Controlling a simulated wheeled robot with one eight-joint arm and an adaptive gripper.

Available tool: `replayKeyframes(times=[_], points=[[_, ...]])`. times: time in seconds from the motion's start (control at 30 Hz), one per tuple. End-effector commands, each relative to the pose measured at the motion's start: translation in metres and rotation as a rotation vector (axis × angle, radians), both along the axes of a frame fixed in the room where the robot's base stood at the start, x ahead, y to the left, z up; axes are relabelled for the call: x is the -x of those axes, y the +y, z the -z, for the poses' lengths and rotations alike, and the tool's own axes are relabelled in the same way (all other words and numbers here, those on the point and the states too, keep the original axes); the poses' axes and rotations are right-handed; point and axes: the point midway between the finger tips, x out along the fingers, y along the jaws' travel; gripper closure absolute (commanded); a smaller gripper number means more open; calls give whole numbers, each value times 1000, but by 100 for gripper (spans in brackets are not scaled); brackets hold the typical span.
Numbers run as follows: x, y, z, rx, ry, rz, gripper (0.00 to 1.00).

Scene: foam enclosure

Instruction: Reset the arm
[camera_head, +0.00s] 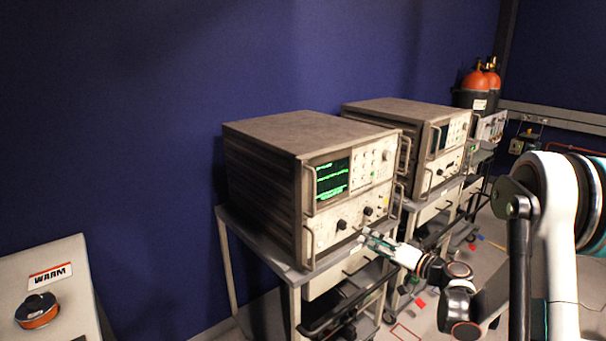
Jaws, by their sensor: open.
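My arm enters from the right, with its large white and black link close to the camera. It bends low and reaches left toward the front of the nearer cart. My gripper (366,238) is open, with nothing seen between its fingers. It is in front of the lower right part of the nearer instrument (325,190), close to its front panel. I cannot tell whether the fingertips touch the panel.
The nearer instrument, with a green lit screen, stands on a grey cart (262,243). A second instrument (436,150) stands on a cart behind it. Orange cylinders (480,82) are at the back right.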

Motion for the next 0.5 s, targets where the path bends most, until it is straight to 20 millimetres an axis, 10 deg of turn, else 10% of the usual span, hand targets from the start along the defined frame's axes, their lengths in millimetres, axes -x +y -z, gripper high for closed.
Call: replayKeyframes(times=[0.5], points=[[79, 78, -79, 296, 255, -18, 52]])
